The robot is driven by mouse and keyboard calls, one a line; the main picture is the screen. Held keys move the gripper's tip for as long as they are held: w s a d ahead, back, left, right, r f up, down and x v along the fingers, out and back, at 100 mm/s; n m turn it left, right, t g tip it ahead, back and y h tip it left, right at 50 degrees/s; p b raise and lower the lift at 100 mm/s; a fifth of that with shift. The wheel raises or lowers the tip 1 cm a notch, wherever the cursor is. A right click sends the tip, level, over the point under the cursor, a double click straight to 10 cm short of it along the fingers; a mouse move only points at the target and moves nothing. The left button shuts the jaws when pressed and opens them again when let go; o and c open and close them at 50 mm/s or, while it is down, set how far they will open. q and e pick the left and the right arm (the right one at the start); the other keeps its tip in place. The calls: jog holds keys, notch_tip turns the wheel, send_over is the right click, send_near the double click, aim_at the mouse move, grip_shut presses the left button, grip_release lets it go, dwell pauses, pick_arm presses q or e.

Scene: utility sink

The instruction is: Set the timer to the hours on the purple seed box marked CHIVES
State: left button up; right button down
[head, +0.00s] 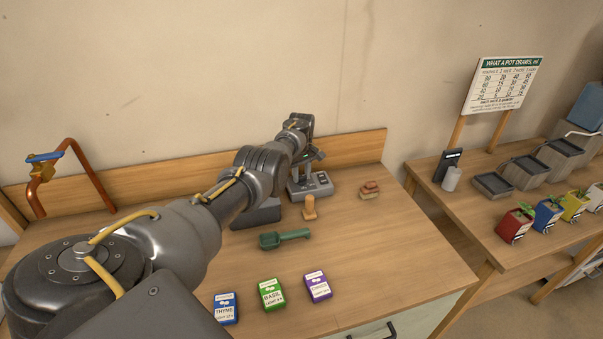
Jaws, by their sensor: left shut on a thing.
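The purple seed box (318,287) lies near the front of the bench, label up; its small print is too small to read with certainty. A grey device (318,188) with dark controls on its base and an upright part stands towards the back board; I cannot tell for sure that it is the timer. My left arm reaches across the bench, and my left gripper (309,158) is at this device's upper part. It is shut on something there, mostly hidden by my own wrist. My right gripper is not in view.
A blue THYME box (226,308) and green BASIL box (272,294) lie left of the purple one. A green scoop (285,239), wooden dibber (309,208), dark box (256,215) and brown stack (370,189) are mid-bench. Right of them is clear. Potted plants (510,225) stand on another table.

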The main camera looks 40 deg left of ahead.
pick_arm(q)
jog(key=m, duration=0.6)
jog(key=shift+m, duration=0.3)
jog(key=m, duration=0.5)
jog(key=m+b, duration=0.1)
jog(key=m, duration=0.4)
jog(key=shift+b, duration=0.35)
jog(key=shift+r+m+b, duration=0.1)
jog(key=shift+m+b, duration=0.65)
jog(key=shift+m, duration=1.55)
jog(key=o, duration=1)
